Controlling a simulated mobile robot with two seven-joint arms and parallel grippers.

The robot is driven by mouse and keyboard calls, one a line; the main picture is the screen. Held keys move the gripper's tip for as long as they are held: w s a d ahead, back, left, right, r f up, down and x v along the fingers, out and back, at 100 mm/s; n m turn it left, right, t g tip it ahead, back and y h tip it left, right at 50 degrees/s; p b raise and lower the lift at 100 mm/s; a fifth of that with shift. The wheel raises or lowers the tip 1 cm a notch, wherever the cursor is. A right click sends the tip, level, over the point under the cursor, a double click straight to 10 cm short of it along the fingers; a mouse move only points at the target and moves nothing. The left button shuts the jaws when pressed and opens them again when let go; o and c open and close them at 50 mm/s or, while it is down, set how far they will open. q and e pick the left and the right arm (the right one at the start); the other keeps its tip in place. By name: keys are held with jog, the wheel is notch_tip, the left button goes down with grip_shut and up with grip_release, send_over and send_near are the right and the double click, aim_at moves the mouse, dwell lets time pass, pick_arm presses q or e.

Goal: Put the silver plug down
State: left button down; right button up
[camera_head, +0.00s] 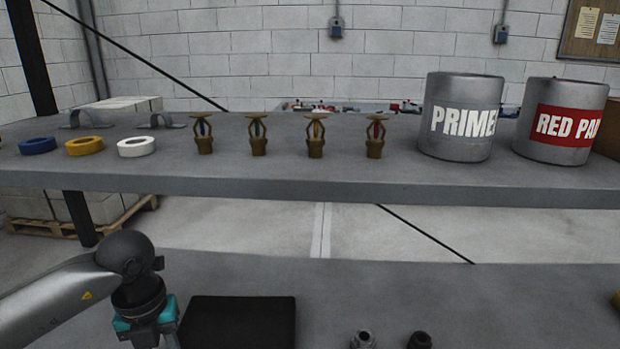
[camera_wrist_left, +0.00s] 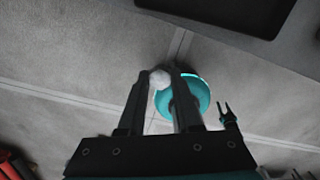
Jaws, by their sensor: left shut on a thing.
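My left gripper (camera_wrist_left: 161,74) is shut on a small whitish-silver rounded piece, the silver plug (camera_wrist_left: 159,80), which shows between the fingertips in the left wrist view. Below it is the floor, past the edge of the lower grey bench. In the head view my left arm comes in at the lower left, and the fingers and the plug are cut off by the bottom edge. My right gripper is in neither view.
A flat black tray or mat (camera_head: 238,325) lies on the lower bench (camera_head: 520,295). A grey fitting (camera_head: 363,340) and a black fitting (camera_head: 420,341) stand right of it. The upper shelf (camera_head: 300,184) holds tape rolls, several sprinkler heads (camera_head: 316,140), and two paint cans (camera_head: 460,140).

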pick_arm(q)
jog(key=s+d+r+n, duration=0.2)
jog(key=d+r+n, duration=0.2)
jog(key=n, duration=1.2)
jog(key=s+d+r+n, duration=0.2)
jog(key=d+r+n, duration=0.2)
jog(key=n, duration=1.2)
jog(key=shift+s+r, duration=0.15)
jog(key=shift+s, duration=0.2)
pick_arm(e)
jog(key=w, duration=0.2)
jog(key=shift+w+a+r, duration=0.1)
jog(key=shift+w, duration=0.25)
pick_arm(q)
jog(key=shift+d, duration=0.1)
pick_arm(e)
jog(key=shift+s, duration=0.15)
